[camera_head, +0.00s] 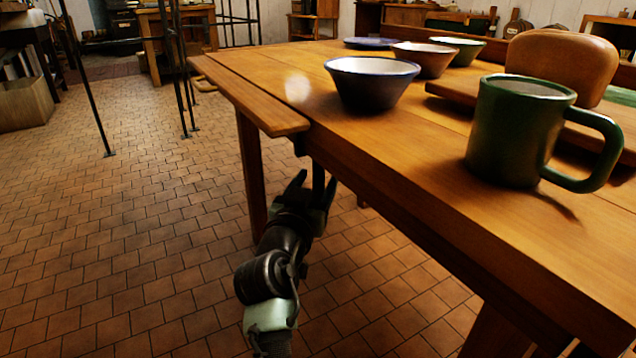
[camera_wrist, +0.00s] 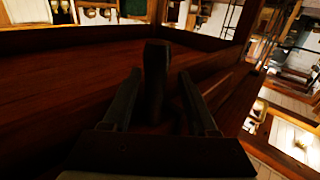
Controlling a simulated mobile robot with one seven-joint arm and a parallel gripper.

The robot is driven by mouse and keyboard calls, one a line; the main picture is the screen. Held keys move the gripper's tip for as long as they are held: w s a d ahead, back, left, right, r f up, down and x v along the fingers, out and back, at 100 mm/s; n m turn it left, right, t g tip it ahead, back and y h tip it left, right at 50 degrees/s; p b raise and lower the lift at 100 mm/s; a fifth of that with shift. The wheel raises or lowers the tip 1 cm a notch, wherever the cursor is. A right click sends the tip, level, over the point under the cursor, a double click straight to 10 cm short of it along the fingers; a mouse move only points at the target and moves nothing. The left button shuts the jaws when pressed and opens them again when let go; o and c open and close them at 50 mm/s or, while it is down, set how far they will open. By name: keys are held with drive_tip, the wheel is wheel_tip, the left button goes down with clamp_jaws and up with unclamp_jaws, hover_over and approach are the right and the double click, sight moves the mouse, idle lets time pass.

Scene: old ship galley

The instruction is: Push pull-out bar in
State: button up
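My gripper (camera_head: 315,181) is under the left end of the wooden table, below the raised leaf at its edge. Its two fingers point up and stand apart. A dark, narrow upright piece, which looks like part of the pull-out bar (camera_head: 318,172), shows between the fingers. In the wrist view this dark piece (camera_wrist: 156,62) stands between the two open fingers, with a gap visible on each side near the tips. Whether it touches either finger cannot be told. The rest of the bar is hidden under the tabletop or lost in shadow.
The wooden table (camera_head: 400,140) carries a green mug (camera_head: 515,135) near its front edge, bowls including a blue one (camera_head: 370,82), and a brown rounded loaf-like object (camera_head: 562,65) on a board. Table legs stand close to my arm.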

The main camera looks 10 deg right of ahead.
drive_tip(key=shift+d, duration=0.1)
drive_tip(key=p+v, duration=0.5)
drive_tip(key=v, duration=0.8)
idle(0.4)
